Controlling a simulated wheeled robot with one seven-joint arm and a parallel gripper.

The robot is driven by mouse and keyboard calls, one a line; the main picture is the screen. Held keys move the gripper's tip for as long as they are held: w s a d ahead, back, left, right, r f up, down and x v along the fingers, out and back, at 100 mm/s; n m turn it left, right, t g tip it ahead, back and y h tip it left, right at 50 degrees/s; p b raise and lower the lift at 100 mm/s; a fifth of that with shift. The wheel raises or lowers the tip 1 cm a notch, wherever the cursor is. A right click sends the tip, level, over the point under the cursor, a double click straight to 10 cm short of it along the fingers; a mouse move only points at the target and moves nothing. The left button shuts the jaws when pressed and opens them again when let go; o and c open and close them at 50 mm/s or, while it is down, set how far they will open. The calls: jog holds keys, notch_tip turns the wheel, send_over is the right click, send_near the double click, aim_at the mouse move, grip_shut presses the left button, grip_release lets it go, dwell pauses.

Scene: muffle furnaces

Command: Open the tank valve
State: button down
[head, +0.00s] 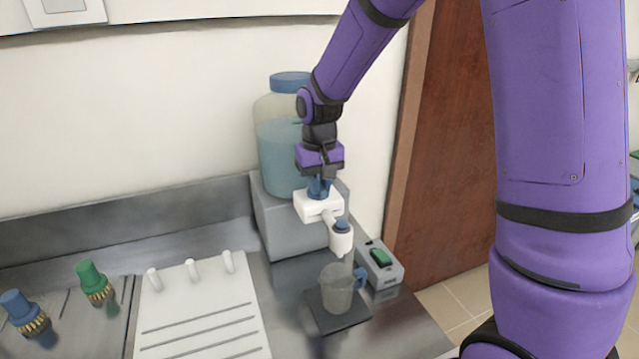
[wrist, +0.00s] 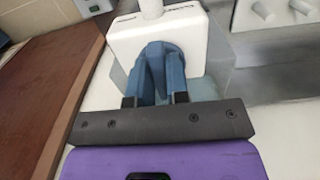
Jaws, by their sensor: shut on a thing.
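The tank (head: 280,140) is a clear jar of bluish liquid with a blue lid, standing on a grey base against the wall. At its front is a white valve body (head: 313,205) with a blue valve handle (wrist: 158,62) on it. My gripper (head: 320,176) reaches down from above and is shut on the blue handle. In the wrist view its two fingers sit on either side of the handle, in front of the white body. A white spout (head: 341,240) points down over a clear beaker (head: 337,287) with a blue handle. My gripper hides part of the tank and handle.
The beaker stands on a dark pad (head: 322,319). A grey switch box with a green button (head: 381,258) sits to its right. A white pegged rack (head: 200,310) and green (head: 95,283) and blue (head: 22,310) brass-based fittings are at left. A brown door (head: 450,140) is at right.

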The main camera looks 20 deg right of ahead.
jog(key=shift+w, duration=0.1)
jog(key=c, duration=1.1)
grip_release()
notch_tip(320, 180, up, 11)
jog(key=s+d+r+t, duration=0.1)
jog(key=s+d+r, duration=0.1)
jog(key=s, duration=0.7)
jog(key=s+d+r+t, duration=0.2)
jog(key=s+r, duration=0.1)
jog(key=s, duration=0.5)
jog(key=s+d+r+t, duration=0.2)
jog(key=s+d, duration=0.1)
jog(key=s, duration=0.6)
jog(key=shift+s+r, duration=0.15)
jog(key=shift+s, duration=0.15)
